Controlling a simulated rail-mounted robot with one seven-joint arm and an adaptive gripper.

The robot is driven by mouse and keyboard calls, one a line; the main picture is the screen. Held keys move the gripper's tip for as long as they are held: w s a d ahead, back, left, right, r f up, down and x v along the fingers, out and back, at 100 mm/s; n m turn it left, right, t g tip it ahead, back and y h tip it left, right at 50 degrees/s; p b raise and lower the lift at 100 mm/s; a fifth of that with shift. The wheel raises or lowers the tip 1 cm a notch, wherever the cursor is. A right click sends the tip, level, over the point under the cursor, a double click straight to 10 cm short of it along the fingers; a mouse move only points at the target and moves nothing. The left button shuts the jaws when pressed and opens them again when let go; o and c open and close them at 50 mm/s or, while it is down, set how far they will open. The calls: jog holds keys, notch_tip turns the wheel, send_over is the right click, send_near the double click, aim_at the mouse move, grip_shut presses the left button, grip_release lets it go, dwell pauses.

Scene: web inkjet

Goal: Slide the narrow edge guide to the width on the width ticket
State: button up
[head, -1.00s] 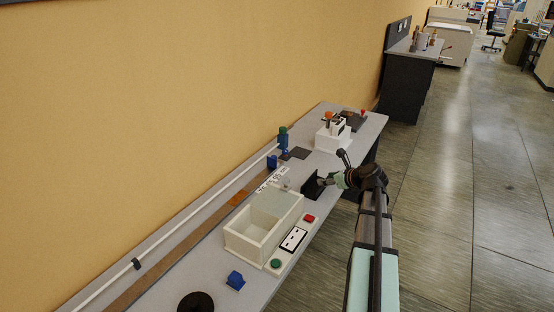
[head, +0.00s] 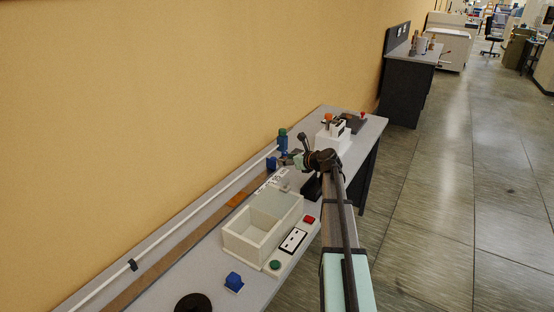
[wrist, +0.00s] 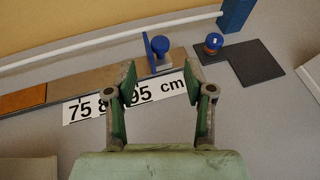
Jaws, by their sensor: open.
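The blue edge guide with a round knob (wrist: 160,46) stands on the brown rail (wrist: 88,84) in the wrist view. In the head view a small blue block (head: 271,162) sits at that rail. A white scale (wrist: 172,86) marked in cm lies in front of it; 75 and 95 are readable, and my finger covers part of a number between. In the head view my gripper (head: 292,160) is near the rail's far end. No ticket reading is legible.
A blue post (wrist: 236,14) and a blue-capped knob (wrist: 213,42) on a dark pad (wrist: 254,62) are to the right of the guide. A cream open box (head: 252,238), a red button (head: 309,219) and a white machine (head: 330,139) share the bench. A wall runs behind.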

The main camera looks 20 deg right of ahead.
aim_at(274, 158)
jog(key=x, duration=0.6)
jog(key=shift+w+a+f, duration=0.1)
jog(key=shift+w+f, duration=0.05)
jog(key=shift+w, duration=0.2)
jog(key=shift+c, duration=0.3)
grip_shut()
jog(key=shift+s+a, duration=0.1)
